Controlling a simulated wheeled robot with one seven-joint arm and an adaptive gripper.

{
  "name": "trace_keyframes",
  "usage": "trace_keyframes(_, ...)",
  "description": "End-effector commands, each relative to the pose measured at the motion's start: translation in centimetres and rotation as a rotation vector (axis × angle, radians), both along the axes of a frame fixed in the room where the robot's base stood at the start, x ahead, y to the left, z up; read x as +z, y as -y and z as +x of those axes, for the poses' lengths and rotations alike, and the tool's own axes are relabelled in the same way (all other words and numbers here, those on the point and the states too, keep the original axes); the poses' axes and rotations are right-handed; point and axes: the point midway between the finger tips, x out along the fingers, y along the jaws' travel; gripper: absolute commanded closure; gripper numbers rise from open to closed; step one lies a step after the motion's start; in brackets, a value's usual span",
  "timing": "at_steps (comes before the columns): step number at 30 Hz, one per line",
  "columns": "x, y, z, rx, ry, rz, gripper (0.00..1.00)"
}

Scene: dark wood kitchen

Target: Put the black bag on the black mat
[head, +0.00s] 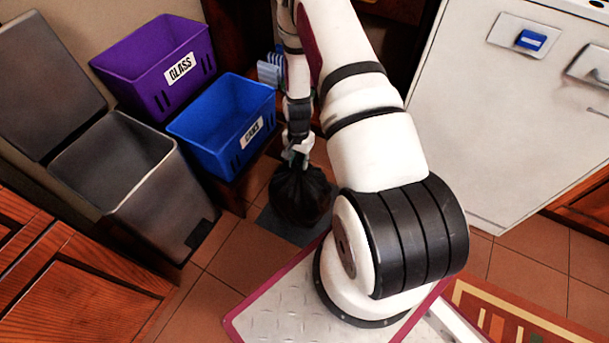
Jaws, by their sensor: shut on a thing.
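A black bag (299,199) with a gathered top is in the middle of the head view. My gripper (296,156) is above it, shut on the gathered top. The black mat (275,225) is a dark grey-black patch on the tiled floor, showing below and to the left of the bag. The bag covers much of the mat in this view. I cannot tell whether the bag's underside touches the mat or hangs just above it.
An open grey bin (133,200) stands at the left. A blue crate (222,125) and a purple crate (153,65) labelled GLASS are behind it. A white appliance (500,120) stands at the right. A striped rug (525,310) lies at the lower right.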

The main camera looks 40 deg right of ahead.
Motion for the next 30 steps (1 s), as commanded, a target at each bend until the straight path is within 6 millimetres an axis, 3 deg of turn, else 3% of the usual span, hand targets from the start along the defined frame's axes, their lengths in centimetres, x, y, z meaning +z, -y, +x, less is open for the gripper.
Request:
trace_keyframes(3, -0.2, 0.8, 1.8, 0.0, 0.003, -0.002, 1.0)
trace_keyframes(8, -0.2, 1.3, 2.9, 0.0, 0.001, -0.002, 1.0)
trace_keyframes(13, -0.8, 1.4, 3.0, 0.0, -0.001, 0.0, 1.0)
trace_keyframes(21, -3.7, 1.3, 3.0, -0.001, -0.001, 0.0, 1.0)
trace_keyframes(30, -3.8, 1.3, 3.0, 0.0, 0.0, -0.001, 1.0)
